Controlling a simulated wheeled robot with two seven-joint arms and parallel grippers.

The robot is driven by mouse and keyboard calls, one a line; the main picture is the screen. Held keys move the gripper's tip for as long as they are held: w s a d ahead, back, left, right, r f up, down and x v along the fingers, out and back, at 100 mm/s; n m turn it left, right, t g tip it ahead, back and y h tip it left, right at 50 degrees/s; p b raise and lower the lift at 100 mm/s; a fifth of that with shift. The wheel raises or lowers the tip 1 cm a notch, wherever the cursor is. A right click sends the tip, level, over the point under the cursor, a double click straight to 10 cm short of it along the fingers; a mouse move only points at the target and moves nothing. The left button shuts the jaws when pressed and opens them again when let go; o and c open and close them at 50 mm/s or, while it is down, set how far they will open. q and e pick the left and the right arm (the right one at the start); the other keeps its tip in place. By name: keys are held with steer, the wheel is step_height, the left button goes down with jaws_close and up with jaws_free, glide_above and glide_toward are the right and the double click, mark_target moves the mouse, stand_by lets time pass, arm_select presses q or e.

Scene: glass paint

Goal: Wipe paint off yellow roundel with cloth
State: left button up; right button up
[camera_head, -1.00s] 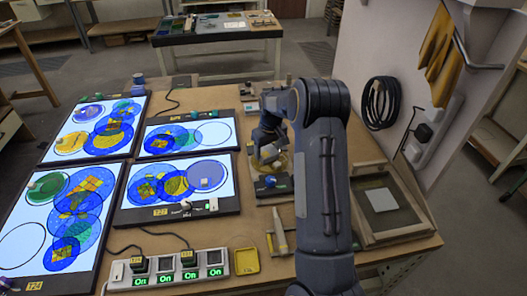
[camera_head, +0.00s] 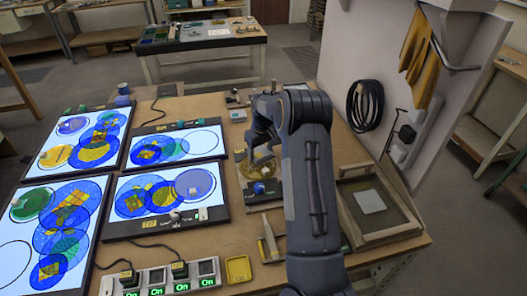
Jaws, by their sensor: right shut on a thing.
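My right gripper (camera_head: 261,156) is over a small work board (camera_head: 265,204) right of the light panels, pointing down. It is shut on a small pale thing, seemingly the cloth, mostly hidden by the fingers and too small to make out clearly. A yellow roundel (camera_head: 246,171) lies on that board just under the gripper, partly covered by it. I cannot tell whether the held thing touches the glass, or how much paint is on it. A blue-capped item (camera_head: 259,187) sits at the roundel's near side. My left gripper is out of view.
Lit panels (camera_head: 165,192) with coloured roundels fill the left. A power strip (camera_head: 160,280), a yellow tray (camera_head: 239,269) and a brush-like tool (camera_head: 270,237) lie in front. A yellow cloth-like piece (camera_head: 421,60) hangs on the wall.

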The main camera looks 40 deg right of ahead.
mark_target(246, 162)
steer(key=shift+w+a, duration=0.2)
steer(key=shift+w, duration=0.25)
steer(key=shift+w+a+f+b, duration=0.1)
steer(key=shift+w+a+b, duration=0.1)
steer(key=shift+a, duration=1)
steer(key=shift+w+a+b, duration=0.15)
steer(key=shift+a+b, duration=0.05)
steer(key=shift+a, duration=0.95)
steer(key=shift+s+d, duration=0.2)
steer(key=shift+d, duration=0.9)
steer(key=shift+s+d, duration=0.15)
steer(key=shift+d, duration=0.95)
steer(key=shift+r+p, duration=1.75)
steer(key=shift+r, duration=0.9)
